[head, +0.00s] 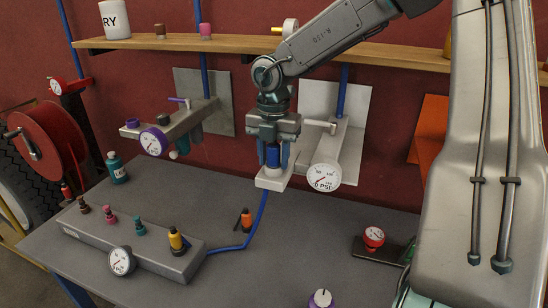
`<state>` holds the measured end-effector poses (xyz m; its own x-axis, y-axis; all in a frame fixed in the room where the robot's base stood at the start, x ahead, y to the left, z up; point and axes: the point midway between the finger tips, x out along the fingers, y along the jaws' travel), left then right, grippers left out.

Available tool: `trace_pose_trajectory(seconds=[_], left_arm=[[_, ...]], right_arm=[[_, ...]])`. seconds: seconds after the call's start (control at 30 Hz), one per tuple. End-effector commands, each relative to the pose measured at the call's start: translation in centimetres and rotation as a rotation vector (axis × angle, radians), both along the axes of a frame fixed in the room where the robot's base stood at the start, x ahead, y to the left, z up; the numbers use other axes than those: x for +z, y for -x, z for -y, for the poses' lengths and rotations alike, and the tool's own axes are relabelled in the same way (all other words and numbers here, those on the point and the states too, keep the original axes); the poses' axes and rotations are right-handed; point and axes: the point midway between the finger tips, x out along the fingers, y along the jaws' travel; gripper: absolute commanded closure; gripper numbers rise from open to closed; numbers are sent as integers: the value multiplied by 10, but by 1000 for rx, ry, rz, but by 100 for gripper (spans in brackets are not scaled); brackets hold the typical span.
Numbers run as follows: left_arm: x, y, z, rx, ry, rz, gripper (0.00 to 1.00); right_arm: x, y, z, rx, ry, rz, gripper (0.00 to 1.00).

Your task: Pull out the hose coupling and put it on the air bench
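My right gripper (272,160) points down over the front block (270,182) of a wall-mounted fixture. Its two fingers stand on either side of a blue cylindrical coupling (272,155), which is upright at the block's top. I cannot tell whether the fingers touch it. A blue hose (259,215) runs from below the block down to the bench. The grey air bench (210,285) spans the lower middle. My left gripper is not in view.
A grey manifold (95,236) with several coloured fittings and a gauge lies on the bench. A teal bottle (118,170), an orange-and-black fitting (246,220) and a red gauge (374,236) stand around. A white gauge (324,178) is right of my gripper. The bench's middle front is clear.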

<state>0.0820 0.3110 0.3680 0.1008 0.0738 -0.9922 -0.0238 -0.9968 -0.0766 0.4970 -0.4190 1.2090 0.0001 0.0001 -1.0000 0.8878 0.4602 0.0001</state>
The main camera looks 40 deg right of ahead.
Motion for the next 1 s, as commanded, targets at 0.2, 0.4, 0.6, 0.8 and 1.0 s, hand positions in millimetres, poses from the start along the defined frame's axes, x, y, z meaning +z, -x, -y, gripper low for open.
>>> trace_pose_trajectory(seconds=[0.2,0.4,0.6,0.8,1.0], left_arm=[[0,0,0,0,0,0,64],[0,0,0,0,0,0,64],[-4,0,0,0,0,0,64],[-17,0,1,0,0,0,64],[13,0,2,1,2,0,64]], right_arm=[[0,0,0,0,0,0,28],[0,0,0,0,0,0,27],[7,-1,0,0,1,3,27],[42,-1,0,-2,3,7,27],[85,0,0,0,-1,0,27]])
